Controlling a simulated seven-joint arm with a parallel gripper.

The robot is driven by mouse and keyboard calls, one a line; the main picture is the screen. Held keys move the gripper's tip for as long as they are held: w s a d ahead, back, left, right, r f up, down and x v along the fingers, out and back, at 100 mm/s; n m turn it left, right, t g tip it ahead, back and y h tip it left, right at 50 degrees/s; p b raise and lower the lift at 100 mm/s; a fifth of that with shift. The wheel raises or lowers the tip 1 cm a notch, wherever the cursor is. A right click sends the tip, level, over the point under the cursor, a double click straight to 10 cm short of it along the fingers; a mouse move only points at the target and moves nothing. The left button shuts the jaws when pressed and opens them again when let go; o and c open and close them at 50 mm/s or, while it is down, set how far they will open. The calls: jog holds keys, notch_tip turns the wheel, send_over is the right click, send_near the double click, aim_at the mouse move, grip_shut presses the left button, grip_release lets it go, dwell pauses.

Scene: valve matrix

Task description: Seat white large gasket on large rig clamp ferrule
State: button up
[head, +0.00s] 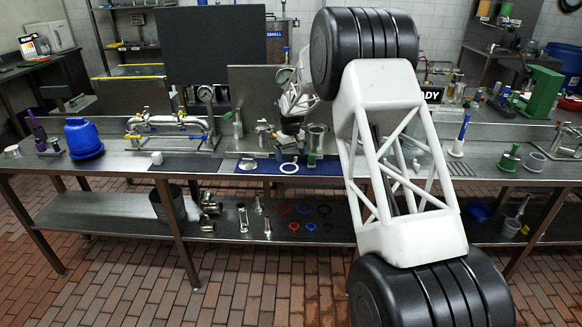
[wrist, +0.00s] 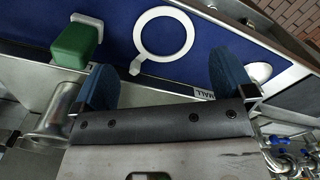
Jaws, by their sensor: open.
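The white large gasket (wrist: 138,36), a flat ring with a small tab, lies on a blue mat. It also shows in the head view (head: 289,173) near the bench's front edge. My gripper (wrist: 160,76) is open and empty, its two blue fingers spread apart. The gasket lies beyond the fingertips and roughly between them, not gripped. I cannot pick out the large rig clamp ferrule with certainty; a steel pipe rig (head: 165,125) stands left of the mat.
A green block with a white end (wrist: 75,45) and a steel flared cylinder (wrist: 50,118) are close to one finger. A small white round piece (wrist: 259,72) is near the other. A blue jug (head: 83,138) stands left; a lower shelf (head: 120,212) holds loose fittings.

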aim_at(290, 168)
jog(key=shift+s+a+f, duration=0.1)
jog(key=shift+a+f, duration=0.05)
jog(key=shift+f, duration=2.35)
jog(key=c, duration=0.8)
jog(key=shift+r, duration=0.1)
jog(key=shift+r, duration=1.45)
jog(key=shift+s+r, duration=0.15)
jog(key=shift+r, duration=0.15)
jog(key=s+d, duration=0.1)
jog(key=s, duration=0.6)
jog(key=s+d+r, duration=0.1)
jog(key=s+d, duration=0.1)
jog(key=s, duration=0.6)
jog(key=shift+s+d+r, duration=0.15)
jog(key=shift+d, duration=0.1)
